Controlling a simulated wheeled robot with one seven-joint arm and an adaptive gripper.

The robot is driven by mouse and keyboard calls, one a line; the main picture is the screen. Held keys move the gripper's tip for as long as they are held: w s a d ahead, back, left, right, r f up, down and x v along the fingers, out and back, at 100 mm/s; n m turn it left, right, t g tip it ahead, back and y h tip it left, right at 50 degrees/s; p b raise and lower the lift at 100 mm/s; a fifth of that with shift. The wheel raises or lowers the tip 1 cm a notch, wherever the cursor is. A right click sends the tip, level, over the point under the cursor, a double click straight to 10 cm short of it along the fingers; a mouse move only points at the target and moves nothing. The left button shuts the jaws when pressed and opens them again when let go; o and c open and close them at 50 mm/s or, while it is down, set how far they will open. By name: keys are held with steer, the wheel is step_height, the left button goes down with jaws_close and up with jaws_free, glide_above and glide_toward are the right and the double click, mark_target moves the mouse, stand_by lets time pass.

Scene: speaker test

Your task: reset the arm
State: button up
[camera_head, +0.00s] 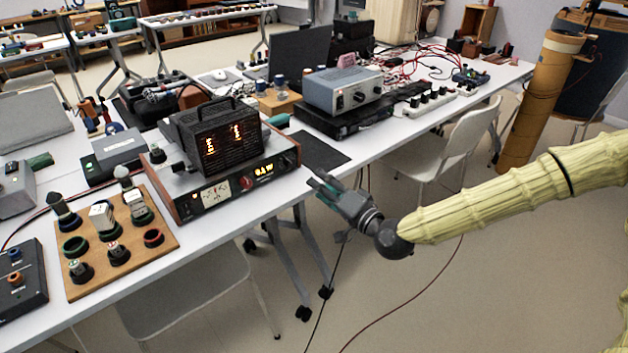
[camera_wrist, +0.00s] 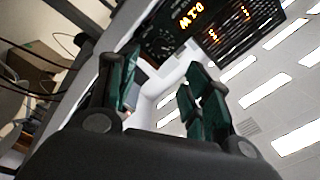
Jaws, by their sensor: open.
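My gripper (camera_head: 322,188) is at the front edge of the white table in the head view, to the right of the instrument with the lit display. My yellow-sleeved arm reaches in from the right. In the wrist view my gripper's two dark green fingers (camera_wrist: 158,92) stand apart with nothing between them. The instrument (camera_head: 238,184) has a meter, a red knob and orange digits, and a black box (camera_head: 215,140) with orange digits sits on it. Its lit front also shows at the top of the wrist view (camera_wrist: 180,30).
A wooden board (camera_head: 115,262) with several knobs and rings lies at the left front of the table. A grey power unit (camera_head: 342,90) and a power strip (camera_head: 432,100) stand farther back. A white chair (camera_head: 455,140) and a tall brown cylinder (camera_head: 540,105) stand at the right. Cables hang below the table.

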steer(key=shift+s+d, duration=0.25)
steer(key=shift+s, duration=0.1)
steer(key=s+a+f+n+g+h, duration=0.15)
steer(key=s+f+g, duration=0.25)
steer(key=s+f, duration=0.8)
steer(key=s+f+n+g+h, duration=0.1)
steer(key=s+f+g+h, duration=0.4)
steer(key=f, duration=1)
steer(key=s+d+f+n+g+h, duration=0.1)
steer(key=s+d+f+g+h, duration=0.3)
steer(key=s+d, duration=0.6)
steer(key=s+d+f+n+g, duration=0.2)
steer(key=s+d+f, duration=0.45)
steer(key=s, duration=0.85)
step_height(320, 180, up, 15)
steer(key=p, duration=1.4)
steer(key=shift+w+f, duration=0.15)
steer(key=shift+w, duration=0.15)
